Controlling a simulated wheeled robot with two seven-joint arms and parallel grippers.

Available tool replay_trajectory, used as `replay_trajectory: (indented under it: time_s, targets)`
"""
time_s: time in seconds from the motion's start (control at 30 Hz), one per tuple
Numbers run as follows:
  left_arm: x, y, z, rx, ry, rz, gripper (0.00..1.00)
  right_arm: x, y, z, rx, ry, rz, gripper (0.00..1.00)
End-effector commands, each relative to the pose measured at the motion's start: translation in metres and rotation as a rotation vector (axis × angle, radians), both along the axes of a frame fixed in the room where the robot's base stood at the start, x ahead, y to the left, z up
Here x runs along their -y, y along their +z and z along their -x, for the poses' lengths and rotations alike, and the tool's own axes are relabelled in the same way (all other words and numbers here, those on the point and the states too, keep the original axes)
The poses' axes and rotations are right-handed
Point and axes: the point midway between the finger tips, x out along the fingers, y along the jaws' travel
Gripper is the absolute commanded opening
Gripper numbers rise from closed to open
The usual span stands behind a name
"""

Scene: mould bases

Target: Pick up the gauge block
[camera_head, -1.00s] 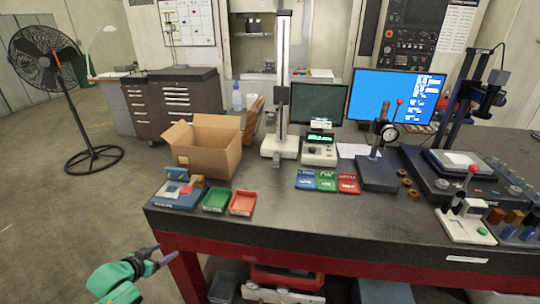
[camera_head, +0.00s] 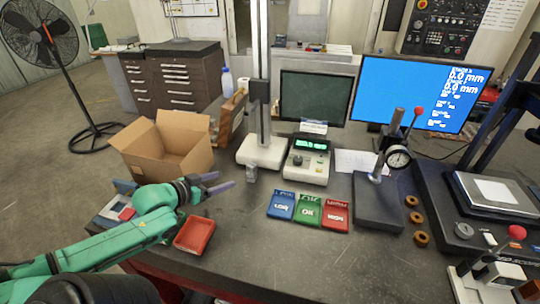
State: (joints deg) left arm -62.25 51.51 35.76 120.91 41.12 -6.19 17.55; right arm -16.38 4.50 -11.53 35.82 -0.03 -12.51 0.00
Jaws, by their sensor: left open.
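A small grey metal block (camera_head: 251,173), which looks like the gauge block, stands on the dark table in front of the white base of the height gauge (camera_head: 262,150). My left gripper (camera_head: 221,182) reaches in from the left on its green arm. Its two purple-grey fingers are apart, point right toward the block, and hold nothing. A gap shows between the fingertips and the block in the picture; their height above the table is hard to tell. My right gripper is not in view.
An open cardboard box (camera_head: 165,145) stands behind my left arm. A red tray (camera_head: 194,235) lies in front of the gripper. Blue, green and red trays (camera_head: 308,212) lie to the right of the block, and a white readout unit (camera_head: 307,163) stands behind them.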

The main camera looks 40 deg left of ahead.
Motion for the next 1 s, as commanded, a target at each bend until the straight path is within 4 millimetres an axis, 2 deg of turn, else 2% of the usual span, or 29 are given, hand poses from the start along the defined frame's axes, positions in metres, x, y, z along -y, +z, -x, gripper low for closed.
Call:
replay_trajectory:
  time_s: [0.17,0.43,0.6,0.77,1.0]
  targets:
    - [0.0,-0.007,-0.014,0.002,0.0,0.001,0.72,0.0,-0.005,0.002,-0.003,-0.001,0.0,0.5]
    - [0.003,-0.025,-0.059,0.004,0.001,0.001,0.72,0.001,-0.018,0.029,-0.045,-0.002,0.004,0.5]
    - [0.003,-0.034,-0.081,0.002,0.002,-0.001,0.72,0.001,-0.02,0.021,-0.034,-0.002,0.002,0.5]
    - [0.004,-0.037,-0.09,0.0,0.002,-0.001,0.72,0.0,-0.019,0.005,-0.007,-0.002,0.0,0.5]
    - [0.002,-0.045,-0.121,0.003,0.002,0.0,0.72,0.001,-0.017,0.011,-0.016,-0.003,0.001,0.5]
